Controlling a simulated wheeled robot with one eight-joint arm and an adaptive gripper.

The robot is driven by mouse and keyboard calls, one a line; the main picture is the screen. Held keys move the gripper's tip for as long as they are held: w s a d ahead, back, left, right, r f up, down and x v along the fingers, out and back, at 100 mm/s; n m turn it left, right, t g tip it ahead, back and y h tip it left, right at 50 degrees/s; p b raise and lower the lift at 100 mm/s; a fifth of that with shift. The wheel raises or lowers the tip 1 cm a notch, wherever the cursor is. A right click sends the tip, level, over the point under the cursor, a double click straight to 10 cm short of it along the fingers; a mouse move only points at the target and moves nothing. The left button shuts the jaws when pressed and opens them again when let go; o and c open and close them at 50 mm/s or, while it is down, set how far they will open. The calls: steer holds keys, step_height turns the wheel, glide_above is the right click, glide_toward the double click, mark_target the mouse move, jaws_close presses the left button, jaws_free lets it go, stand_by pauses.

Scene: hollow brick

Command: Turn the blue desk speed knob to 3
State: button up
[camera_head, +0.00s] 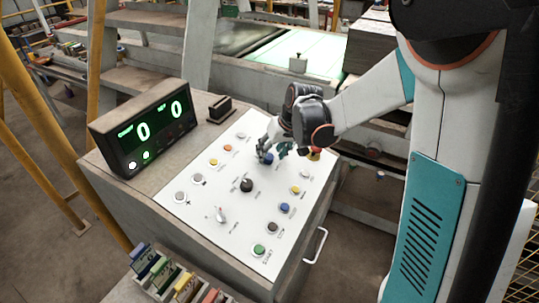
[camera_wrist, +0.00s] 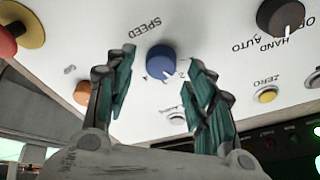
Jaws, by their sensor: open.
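The blue speed knob (camera_head: 268,159) sits on the white sloped panel of the desk. In the wrist view the blue knob (camera_wrist: 161,60) is below the upside-down word SPEED, with a white pointer mark on its lower right edge. Small numbers lie around the knob; I cannot read for certain which one the mark points to. My gripper (camera_head: 266,153) is over the panel at the knob. In the wrist view my gripper (camera_wrist: 163,67) is open, one finger on each side of the knob, with gaps visible. I see no contact.
A black HAND/AUTO knob (camera_wrist: 283,17) and a yellow ZERO button (camera_wrist: 265,96) are to the right in the wrist view. A red button with a yellow base (camera_wrist: 24,27) is at left. A display (camera_head: 146,130) showing two zeros stands on the desk (camera_head: 165,207).

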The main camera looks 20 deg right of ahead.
steer(key=shift+x, duration=0.95)
steer(key=c, duration=1)
steer(key=shift+c, duration=0.2)
